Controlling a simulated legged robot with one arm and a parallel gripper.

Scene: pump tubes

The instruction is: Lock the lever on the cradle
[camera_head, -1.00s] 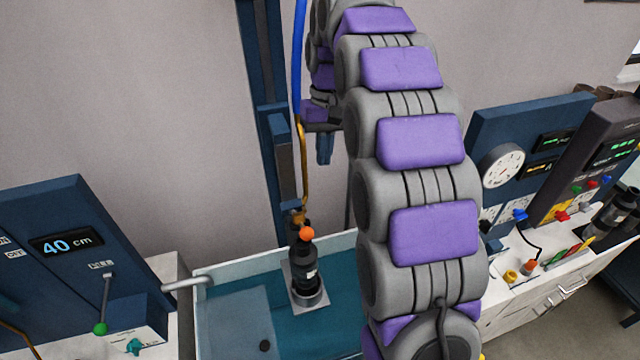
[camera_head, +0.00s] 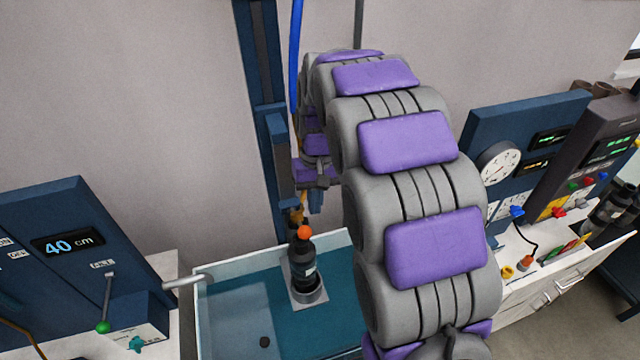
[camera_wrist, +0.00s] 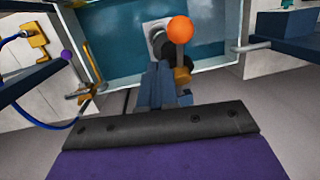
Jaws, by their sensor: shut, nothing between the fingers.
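The lever shows as an orange ball knob (camera_head: 304,232) at the top of a dark pump (camera_head: 303,266). The pump stands upright in the cradle (camera_head: 311,294), on a pale square plate in the water tank. In the head view my gripper (camera_head: 315,201) hangs above the knob, partly hidden by my wrist. I cannot tell whether it touches the stem.
The tank (camera_head: 219,268) has raised pale rims, and a grey pipe (camera_head: 188,282) enters at its left. A blue column (camera_head: 270,130) and a blue hose (camera_head: 296,60) rise behind. A purple-knobbed lever (camera_wrist: 66,55) is at the wrist view's left. Control panels (camera_head: 517,160) stand at right.

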